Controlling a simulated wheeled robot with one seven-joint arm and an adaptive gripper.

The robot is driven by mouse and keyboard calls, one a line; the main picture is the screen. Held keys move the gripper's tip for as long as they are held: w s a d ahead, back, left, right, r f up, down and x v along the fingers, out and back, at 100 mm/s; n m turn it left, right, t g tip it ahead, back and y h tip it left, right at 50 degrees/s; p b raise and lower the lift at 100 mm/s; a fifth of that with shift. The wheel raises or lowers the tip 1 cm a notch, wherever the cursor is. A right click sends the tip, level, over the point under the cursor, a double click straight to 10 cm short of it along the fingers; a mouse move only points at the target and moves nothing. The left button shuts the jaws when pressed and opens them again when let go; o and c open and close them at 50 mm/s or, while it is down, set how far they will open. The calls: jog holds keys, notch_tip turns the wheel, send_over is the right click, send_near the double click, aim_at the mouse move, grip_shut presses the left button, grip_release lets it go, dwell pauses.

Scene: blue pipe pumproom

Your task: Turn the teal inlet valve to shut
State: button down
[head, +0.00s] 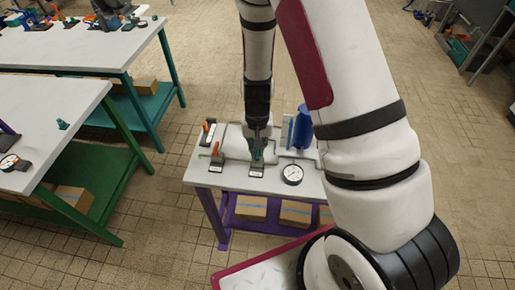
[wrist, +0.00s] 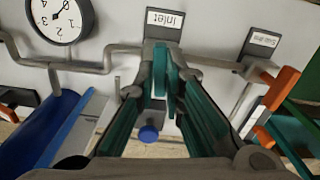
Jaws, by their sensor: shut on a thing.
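The teal inlet valve handle (wrist: 161,72) shows in the wrist view just below a plate marked "Inlet" (wrist: 165,19). It looks like a narrow upright bar, crossing the line of the grey pipe (wrist: 80,66). My gripper (wrist: 162,88) has its two fingers on either side of the handle and is shut on it. In the head view my gripper (head: 258,147) points down at the front of the purple-legged table, and a bit of the teal handle (head: 258,157) shows between the fingers. The fingers hide part of the valve.
A round gauge (head: 292,174) stands right of the valve; it also shows in the wrist view (wrist: 60,16). Orange-handled valves (head: 217,150) stand to the left. Other tables (head: 45,95) stand left.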

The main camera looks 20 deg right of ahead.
aim_at(257, 152)
jog(key=shift+m, duration=0.9)
jog(key=c, duration=1.7)
grip_release()
jog(key=shift+r, duration=0.1)
notch_tip(257, 152, up, 12)
jog(key=shift+f, duration=0.1)
